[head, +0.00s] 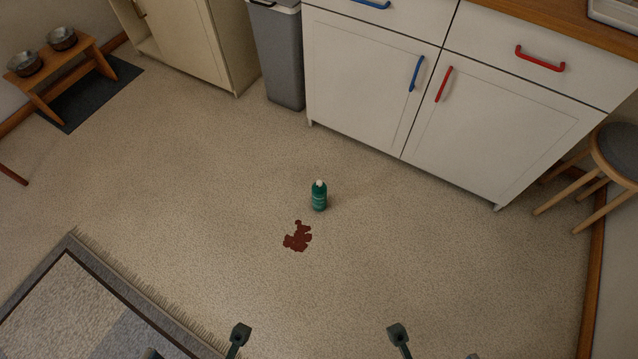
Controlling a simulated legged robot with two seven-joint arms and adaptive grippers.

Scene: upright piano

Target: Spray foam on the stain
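A dark red stain (298,237) lies on the beige speckled floor in the middle of the head view. A green bottle with a white cap (319,196) stands upright on the floor just behind the stain, slightly to its right. The bottle and stain are apart. My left gripper (195,345) shows only its fingertips at the bottom edge, spread apart, with nothing between them. My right gripper (435,346) shows at the bottom edge the same way, fingertips apart and empty. Both are well in front of the stain and bottle. The rest of both grippers is out of frame.
A fringed grey rug (110,299) covers the floor at lower left. White cabinets (361,85) with blue and red handles and a grey bin (280,60) stand at the back. A stool (612,155) is at right, a pet-bowl stand (55,65) at far left. Floor around the bottle is clear.

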